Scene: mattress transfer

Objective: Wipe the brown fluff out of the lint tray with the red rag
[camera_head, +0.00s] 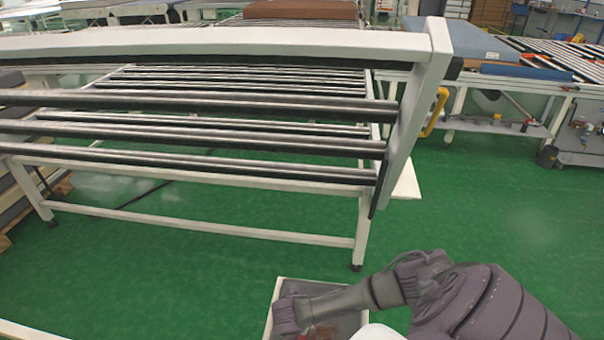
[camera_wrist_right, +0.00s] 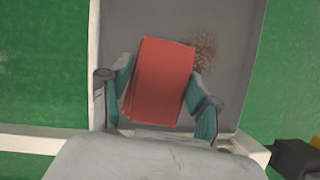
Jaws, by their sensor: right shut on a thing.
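The lint tray (camera_head: 353,320) is a grey tray with a pale rim on the green floor, at the bottom of the head view; its grey inside (camera_wrist_right: 222,20) fills the middle of the wrist view. The red rag (camera_wrist_right: 160,75) is a folded block between the teal fingers of my right gripper (camera_wrist_right: 160,92), which is shut on it. Brown fluff (camera_wrist_right: 206,55) lies on the tray bottom, just right of the rag and partly hidden behind it. In the head view my right gripper (camera_head: 287,317) is over the tray's left part. My left gripper is out of view.
A white-framed roller conveyor (camera_head: 230,240) stands on legs just beyond the tray. Another roller table with a blue-grey mattress (camera_head: 480,45) is at the back right. The green floor (camera_head: 480,210) right of the conveyor is open.

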